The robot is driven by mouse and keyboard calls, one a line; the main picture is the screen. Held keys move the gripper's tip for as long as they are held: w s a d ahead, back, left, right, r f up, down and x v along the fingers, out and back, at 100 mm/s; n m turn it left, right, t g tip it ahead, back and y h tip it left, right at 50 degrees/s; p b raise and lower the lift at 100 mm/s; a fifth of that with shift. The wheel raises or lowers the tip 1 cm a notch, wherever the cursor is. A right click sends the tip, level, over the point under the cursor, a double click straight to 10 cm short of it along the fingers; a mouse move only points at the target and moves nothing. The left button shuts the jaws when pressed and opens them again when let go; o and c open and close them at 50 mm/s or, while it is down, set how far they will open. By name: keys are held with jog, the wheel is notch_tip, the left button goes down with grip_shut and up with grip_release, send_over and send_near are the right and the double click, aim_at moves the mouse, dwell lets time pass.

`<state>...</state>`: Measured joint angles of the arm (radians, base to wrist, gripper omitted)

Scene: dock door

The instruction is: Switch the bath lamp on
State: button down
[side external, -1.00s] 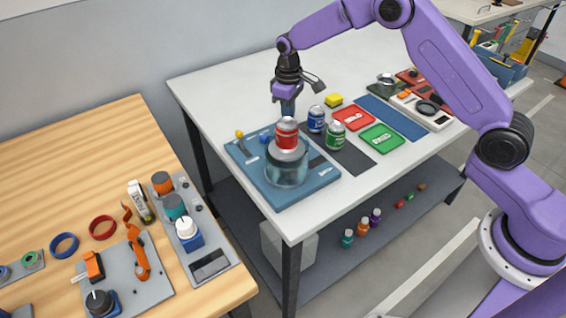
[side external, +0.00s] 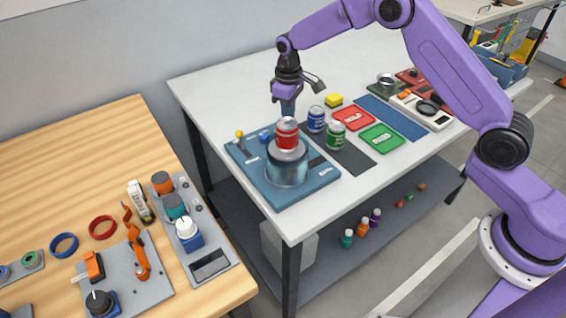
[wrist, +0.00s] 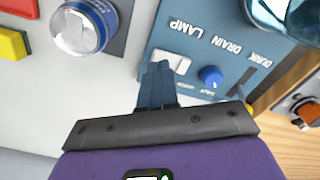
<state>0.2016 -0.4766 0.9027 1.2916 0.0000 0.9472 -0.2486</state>
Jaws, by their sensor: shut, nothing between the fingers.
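The blue bath panel (side external: 270,194) lies at the near left corner of the white table. It bears a clear glass bath (side external: 287,172) with a red can (side external: 287,138) above it. In the wrist view the panel has a white lamp switch (wrist: 178,62) beside the word LAMP, a blue drain knob (wrist: 211,76) and a lever by DUNK. My gripper (wrist: 158,68) is shut and empty, pointing down, its fingertips overlapping the edge of the lamp switch in the picture. I cannot tell whether they touch it. In the side view my gripper (side external: 288,112) is behind the red can, and the switch is hidden.
A blue can (side external: 316,120) and a green can (side external: 336,135) stand close by on a dark strip. A yellow block (side external: 334,100), a red tray (side external: 353,118) and a green tray (side external: 382,138) lie beyond. A wooden table (side external: 60,170) with other fixtures stands at left.

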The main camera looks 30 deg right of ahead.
jog(key=shift+f, duration=1)
dwell(0.5)
jog(key=shift+r, duration=3.55)
jog(key=s+a+r+n, duration=0.2)
jog(key=s+r, duration=0.2)
jog(key=s, duration=0.7)
jog(key=s+a+r+n, duration=0.15)
jog(key=s+r, duration=0.25)
jog(key=s, duration=0.6)
jog(key=s+d+n, duration=0.1)
jog(key=s+d, duration=0.3)
jog(key=s, duration=0.7)
jog(key=s+d+n, duration=0.2)
jog(key=s+d, duration=0.2)
jog(key=s, duration=0.7)
jog(key=shift+d+f, duration=0.25)
jog(key=shift+f, duration=0.05)
